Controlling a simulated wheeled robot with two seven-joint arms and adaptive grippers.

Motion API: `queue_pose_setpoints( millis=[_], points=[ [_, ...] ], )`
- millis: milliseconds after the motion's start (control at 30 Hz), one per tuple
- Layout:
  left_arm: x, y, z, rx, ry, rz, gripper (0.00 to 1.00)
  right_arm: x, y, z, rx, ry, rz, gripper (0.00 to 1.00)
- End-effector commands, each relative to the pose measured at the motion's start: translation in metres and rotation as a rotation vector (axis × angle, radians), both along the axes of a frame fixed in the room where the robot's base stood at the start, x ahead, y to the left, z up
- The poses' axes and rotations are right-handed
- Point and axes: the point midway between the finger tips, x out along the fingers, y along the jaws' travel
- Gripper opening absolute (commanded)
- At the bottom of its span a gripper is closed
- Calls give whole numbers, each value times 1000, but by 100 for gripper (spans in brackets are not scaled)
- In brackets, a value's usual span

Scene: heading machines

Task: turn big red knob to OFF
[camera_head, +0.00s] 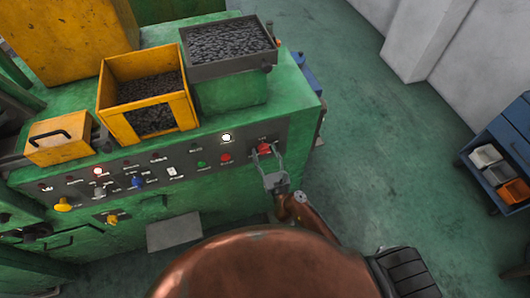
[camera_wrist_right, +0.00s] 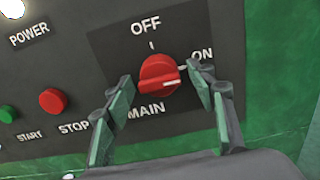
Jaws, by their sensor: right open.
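The big red knob (camera_wrist_right: 158,76) sits on a dark plate marked OFF above it, ON to its right and MAIN below it. Its white pointer line points right, just below the ON label. In the head view the knob (camera_head: 265,149) is at the right end of the machine's control panel. My right gripper (camera_head: 268,160) is in front of it, and in the right wrist view its open fingers (camera_wrist_right: 162,98) stand on the left and right of the knob, with gaps to it. My left gripper is not in view.
A red STOP button (camera_wrist_right: 53,101) and a green START button (camera_wrist_right: 8,114) are left of the knob. A yellow bin (camera_head: 118,72) and a grey tray (camera_head: 186,66) of dark parts stand on the machine. A blue cart (camera_head: 497,145) is far right; the floor between is clear.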

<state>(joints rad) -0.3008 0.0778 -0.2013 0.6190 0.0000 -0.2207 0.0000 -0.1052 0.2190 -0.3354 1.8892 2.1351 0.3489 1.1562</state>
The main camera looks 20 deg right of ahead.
Motion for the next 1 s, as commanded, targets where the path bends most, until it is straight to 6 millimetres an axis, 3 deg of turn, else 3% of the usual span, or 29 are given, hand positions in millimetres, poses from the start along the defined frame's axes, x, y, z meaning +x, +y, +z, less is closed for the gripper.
queue_pose_setpoints(
  millis=[200,800,1000],
  points=[
    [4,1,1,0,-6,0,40,0,0,0,0,0,0,51],
    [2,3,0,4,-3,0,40,0,0,0,0,-1,1,10],
    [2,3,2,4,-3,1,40,0,1,1,-11,0,1,9]
  ],
)
